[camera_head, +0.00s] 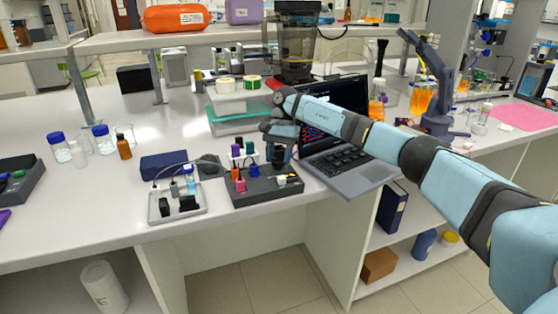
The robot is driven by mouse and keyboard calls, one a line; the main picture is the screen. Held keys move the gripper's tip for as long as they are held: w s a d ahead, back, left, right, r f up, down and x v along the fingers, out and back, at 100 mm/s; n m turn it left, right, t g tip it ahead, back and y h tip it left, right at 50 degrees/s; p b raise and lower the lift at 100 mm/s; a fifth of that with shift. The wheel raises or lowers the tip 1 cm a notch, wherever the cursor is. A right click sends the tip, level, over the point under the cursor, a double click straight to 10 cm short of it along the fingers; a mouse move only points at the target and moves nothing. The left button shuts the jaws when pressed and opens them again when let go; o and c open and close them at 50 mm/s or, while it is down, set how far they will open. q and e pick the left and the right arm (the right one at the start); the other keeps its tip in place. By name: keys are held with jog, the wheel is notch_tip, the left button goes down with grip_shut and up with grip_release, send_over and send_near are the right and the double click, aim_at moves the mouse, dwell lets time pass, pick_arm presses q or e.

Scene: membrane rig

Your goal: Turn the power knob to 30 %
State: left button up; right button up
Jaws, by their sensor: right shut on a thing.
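My right arm (345,125) comes in from the right, and its gripper (278,154) points down at the back of a dark console (262,188). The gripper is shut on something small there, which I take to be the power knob. The fingers hide it, and I cannot read its setting. My left gripper is not in view.
A pale tray (160,210) with small black parts and a cable stands left of the console, with a blue box (163,165) behind. An open laptop (350,170) is close on the right. Clear-walled boxes (225,118) stand behind. The bench front left is clear.

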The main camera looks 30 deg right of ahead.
jog(key=shift+n, duration=0.4)
jog(key=o, duration=0.9)
jog(key=v, duration=0.7)
jog(key=shift+r, duration=0.2)
jog(key=shift+w, duration=0.1)
